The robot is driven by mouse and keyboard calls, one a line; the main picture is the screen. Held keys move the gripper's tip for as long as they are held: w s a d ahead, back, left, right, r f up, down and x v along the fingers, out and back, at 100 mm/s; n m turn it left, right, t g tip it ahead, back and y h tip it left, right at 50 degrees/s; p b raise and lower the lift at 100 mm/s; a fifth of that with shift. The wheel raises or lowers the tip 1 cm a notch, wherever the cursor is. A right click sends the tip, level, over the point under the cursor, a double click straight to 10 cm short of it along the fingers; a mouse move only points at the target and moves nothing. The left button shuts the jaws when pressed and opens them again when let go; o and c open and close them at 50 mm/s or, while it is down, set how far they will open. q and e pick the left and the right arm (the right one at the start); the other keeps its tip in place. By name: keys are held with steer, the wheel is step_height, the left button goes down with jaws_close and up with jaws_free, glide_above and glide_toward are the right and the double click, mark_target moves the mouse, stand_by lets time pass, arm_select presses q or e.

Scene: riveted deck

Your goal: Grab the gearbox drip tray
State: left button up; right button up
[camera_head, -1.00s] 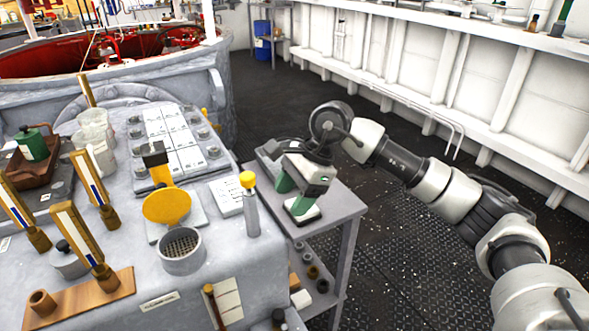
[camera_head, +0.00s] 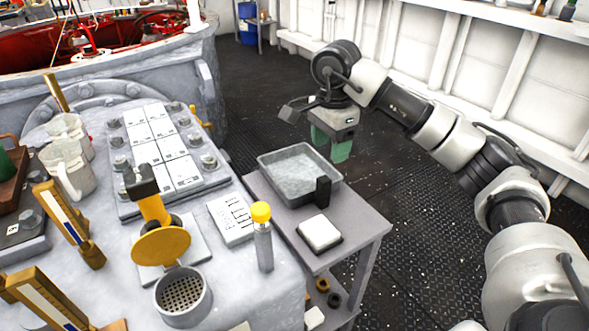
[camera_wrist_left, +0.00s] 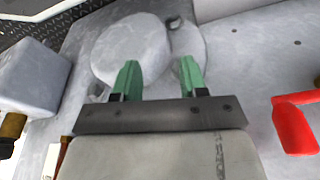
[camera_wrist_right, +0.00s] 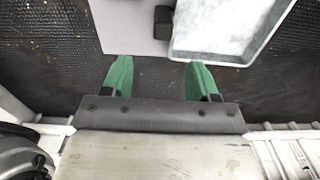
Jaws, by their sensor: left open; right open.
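The gearbox drip tray is most likely the shallow grey metal tray (camera_head: 284,188) on the small grey side table in the head view. It is rectangular with a raised rim and looks empty. It also shows at the top right of the right wrist view (camera_wrist_right: 225,30). My right gripper (camera_head: 331,150) is open and empty, above and beyond the tray's far right corner, apart from it. Its green fingers show in the right wrist view (camera_wrist_right: 160,80). My left gripper (camera_wrist_left: 158,78) is open and empty near a rounded grey metal part; it is outside the head view.
The side table (camera_head: 345,225) also holds a black block (camera_head: 322,191) and a white pad (camera_head: 320,233). The machine housing to its left carries a yellow-capped bottle (camera_head: 263,238), a yellow lid (camera_head: 160,245) and gauges. Dark deck lies open beyond the table.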

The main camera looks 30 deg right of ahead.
glide_above(324, 179)
steer(key=f, duration=0.4)
steer(key=shift+s+d+f+b, duration=0.15)
steer(key=shift+d+f+b, duration=0.1)
steer(key=shift+b, duration=0.1)
steer(key=shift+w+a+f+b, duration=0.1)
steer(key=shift+f+b, duration=0.15)
steer(key=shift+f, duration=1.3)
steer(key=shift+w+a+f+b, duration=0.1)
steer(key=shift+f+b, duration=0.15)
steer(key=shift+f, duration=1.3)
arm_select(q)
steer(key=w+v, duration=0.1)
steer(key=v, duration=0.5)
steer(key=shift+w, duration=0.6)
steer(key=shift+r, duration=0.1)
arm_select(e)
jaws_close()
